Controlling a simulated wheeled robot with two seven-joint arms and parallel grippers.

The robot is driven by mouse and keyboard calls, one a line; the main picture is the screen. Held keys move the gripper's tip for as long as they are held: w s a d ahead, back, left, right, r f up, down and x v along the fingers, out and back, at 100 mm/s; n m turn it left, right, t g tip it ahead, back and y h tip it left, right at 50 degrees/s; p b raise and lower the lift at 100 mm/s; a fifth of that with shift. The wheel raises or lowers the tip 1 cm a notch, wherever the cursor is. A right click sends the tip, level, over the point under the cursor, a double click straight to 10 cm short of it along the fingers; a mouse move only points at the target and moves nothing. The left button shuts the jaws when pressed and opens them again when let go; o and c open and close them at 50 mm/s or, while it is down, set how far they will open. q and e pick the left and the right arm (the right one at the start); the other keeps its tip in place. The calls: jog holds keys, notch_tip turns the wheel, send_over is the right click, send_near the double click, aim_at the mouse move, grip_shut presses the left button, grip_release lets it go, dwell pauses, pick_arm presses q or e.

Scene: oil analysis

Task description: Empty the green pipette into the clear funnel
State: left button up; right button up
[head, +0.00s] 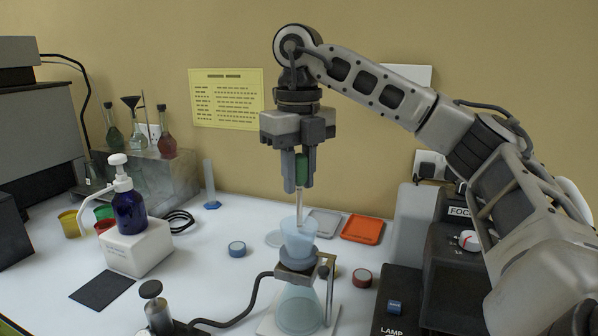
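The green pipette (302,172) hangs upright with its green bulb between the fingers of my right gripper (298,185), which is shut on it. Its pale stem points down, and its tip reaches to the mouth of the clear funnel (298,240). I cannot tell whether the tip is inside the funnel or just in front of or behind its rim. The funnel looks pale blue and sits in a grey collar above a conical flask (299,309) on a white base. My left gripper is not in view.
A blue pump bottle (129,211) stands on a white block at left. An orange tray (362,229) and a grey tray (324,222) lie behind the funnel. A dark lamp unit (455,260) stands at right. A black hose runs in front at left.

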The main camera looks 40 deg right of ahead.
aim_at(299, 154)
dwell(0.6)
grip_shut()
dwell(0.3)
jog(key=shift+r, duration=0.1)
dwell(0.5)
jog(key=shift+r+p, duration=0.85)
jog(key=shift+p, duration=0.3)
jog(key=shift+r, duration=0.6)
